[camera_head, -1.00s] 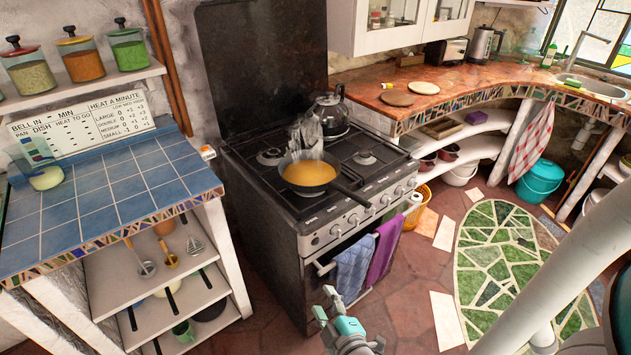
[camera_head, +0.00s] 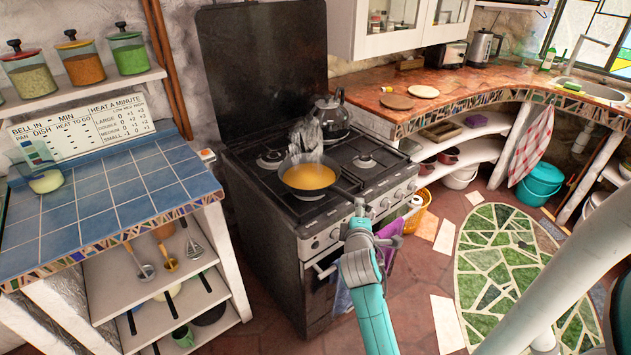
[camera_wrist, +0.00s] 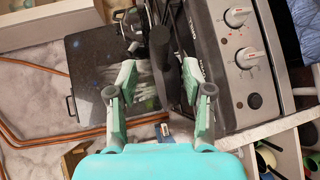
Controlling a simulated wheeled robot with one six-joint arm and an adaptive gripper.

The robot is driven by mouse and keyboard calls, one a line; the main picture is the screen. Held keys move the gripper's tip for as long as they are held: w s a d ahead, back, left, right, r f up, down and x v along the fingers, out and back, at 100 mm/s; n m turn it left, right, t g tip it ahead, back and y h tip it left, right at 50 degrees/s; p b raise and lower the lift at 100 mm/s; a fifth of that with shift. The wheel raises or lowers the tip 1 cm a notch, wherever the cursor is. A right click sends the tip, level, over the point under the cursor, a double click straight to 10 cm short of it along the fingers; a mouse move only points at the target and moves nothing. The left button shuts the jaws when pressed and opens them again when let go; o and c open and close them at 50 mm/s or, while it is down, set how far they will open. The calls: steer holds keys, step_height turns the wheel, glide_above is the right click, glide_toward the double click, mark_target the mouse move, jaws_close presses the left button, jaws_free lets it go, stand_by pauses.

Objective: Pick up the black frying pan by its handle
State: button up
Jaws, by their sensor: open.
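The black frying pan (camera_head: 311,194) sits on the stove's front-left burner with yellow food in it and steam above. Its dark handle (camera_head: 343,191) points toward the front right of the stove, its end partly hidden by my gripper. My gripper (camera_head: 368,215) is open at the stove's front edge, close to the handle's end. In the wrist view, the black handle (camera_wrist: 160,48) shows between the two spread fingers of my gripper (camera_wrist: 158,82), with space visible on both sides. I cannot tell whether the fingers are level with it.
A kettle (camera_head: 333,115) stands on a back burner. The stove's front knobs (camera_head: 399,193) are close to my gripper. A purple towel (camera_head: 386,258) hangs below, partly behind my arm. A blue-tiled counter (camera_head: 100,195) stands left, and a curved counter (camera_head: 455,87) runs right.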

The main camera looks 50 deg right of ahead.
steer(key=shift+x, duration=3.15)
jaws_close()
steer(key=shift+r, duration=0.15)
